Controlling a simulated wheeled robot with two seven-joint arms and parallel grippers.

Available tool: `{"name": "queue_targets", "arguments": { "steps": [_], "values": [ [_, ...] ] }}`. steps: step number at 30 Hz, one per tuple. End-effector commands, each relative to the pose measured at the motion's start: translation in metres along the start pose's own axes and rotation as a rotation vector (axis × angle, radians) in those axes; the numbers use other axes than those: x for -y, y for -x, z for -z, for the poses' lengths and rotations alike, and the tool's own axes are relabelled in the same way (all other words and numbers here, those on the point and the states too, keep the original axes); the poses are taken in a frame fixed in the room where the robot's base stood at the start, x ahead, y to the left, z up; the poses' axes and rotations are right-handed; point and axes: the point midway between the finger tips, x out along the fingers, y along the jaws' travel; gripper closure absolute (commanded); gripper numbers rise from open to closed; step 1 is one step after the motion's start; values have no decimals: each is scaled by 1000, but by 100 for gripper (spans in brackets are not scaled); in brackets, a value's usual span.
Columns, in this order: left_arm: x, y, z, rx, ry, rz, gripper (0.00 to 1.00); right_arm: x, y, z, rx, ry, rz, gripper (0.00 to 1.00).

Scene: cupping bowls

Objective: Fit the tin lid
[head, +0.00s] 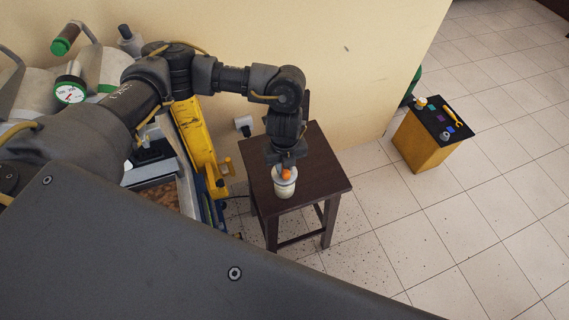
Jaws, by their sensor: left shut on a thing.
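A pale cream tin (284,190) stands upright on a small dark wooden table. A lid (292,182) with an orange knob (287,174) is at the tin's top; from this angle I cannot tell whether it is seated or held just above the rim. My left gripper (285,168) points down over the tin and is shut on the lid by its knob. The fingers partly hide the knob and the back of the lid. My right gripper is not in view.
The dark wooden table (319,172) has bare room around the tin. A wall stands close behind it. A yellow frame (196,140) and bulky equipment lie to the left. A yellow box (424,149) with a black top and small items stands farther right. Dark specks dot the tiled floor.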

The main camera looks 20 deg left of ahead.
Motion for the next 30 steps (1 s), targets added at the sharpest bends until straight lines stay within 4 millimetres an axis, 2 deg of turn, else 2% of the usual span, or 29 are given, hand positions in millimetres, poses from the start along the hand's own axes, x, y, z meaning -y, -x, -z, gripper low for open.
{"name": "queue_targets", "arguments": {
  "steps": [11,30],
  "values": [
    [0,-2,0,0,0,0,100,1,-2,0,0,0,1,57],
    [0,-24,0,0,0,0,100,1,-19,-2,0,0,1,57]
  ]
}}
